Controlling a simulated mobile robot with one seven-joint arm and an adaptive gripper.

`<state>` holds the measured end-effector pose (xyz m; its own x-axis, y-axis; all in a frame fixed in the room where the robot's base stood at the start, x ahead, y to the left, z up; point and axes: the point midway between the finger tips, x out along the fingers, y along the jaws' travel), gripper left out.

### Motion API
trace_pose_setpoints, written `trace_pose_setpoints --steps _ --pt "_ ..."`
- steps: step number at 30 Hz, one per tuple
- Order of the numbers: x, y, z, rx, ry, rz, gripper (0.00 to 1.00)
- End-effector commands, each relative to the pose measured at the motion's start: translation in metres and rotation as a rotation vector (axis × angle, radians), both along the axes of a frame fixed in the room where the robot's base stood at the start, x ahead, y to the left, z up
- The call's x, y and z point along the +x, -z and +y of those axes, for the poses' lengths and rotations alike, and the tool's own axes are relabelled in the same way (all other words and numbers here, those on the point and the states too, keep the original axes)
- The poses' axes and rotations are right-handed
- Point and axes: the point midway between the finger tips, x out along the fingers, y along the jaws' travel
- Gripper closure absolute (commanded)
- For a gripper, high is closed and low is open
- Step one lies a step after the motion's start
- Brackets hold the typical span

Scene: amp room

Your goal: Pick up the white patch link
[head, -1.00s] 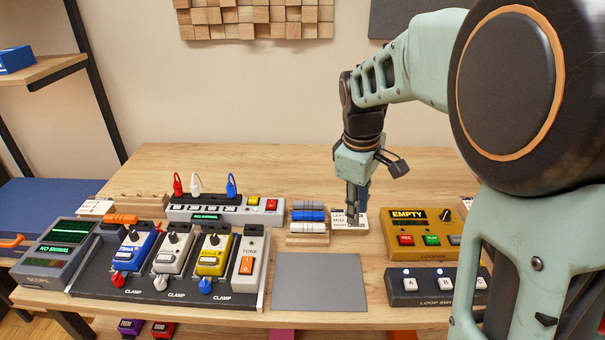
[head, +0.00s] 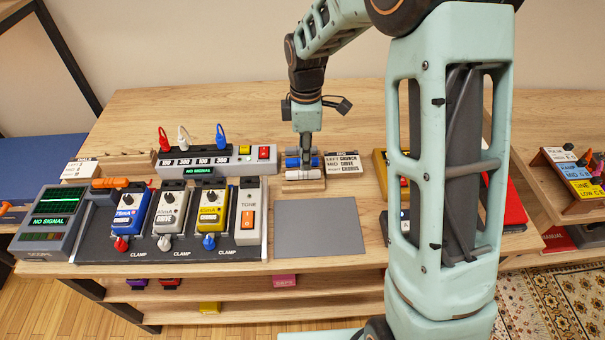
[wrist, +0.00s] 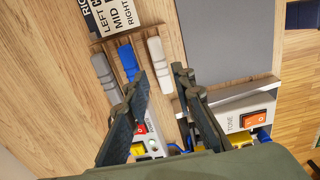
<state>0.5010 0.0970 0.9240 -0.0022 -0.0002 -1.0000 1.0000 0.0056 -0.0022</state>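A small wooden rack (head: 290,185) holds three short patch links lying side by side. The front one is pale and looks like the white patch link (head: 302,175). The middle one is blue (head: 315,162), and the back one is grey, mostly behind my gripper (head: 306,160). My gripper is open, empty and pointing down over the rack.
A lettered card (head: 342,163) stands right of the rack. The power strip (head: 220,160) with red, white and blue plugs is close on the left. The pedal board (head: 180,250) is front left, and a bare grey mat (head: 318,228) lies in front.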

Motion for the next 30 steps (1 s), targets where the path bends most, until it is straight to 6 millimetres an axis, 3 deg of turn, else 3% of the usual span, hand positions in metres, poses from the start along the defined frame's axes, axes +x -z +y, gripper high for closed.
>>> trace_pose_setpoints --steps 13,30 --pt "-0.002 0.052 -0.001 0.000 0.001 0.001 0.77" --pt "-0.001 0.057 -0.001 0.000 0.002 -0.002 0.77"
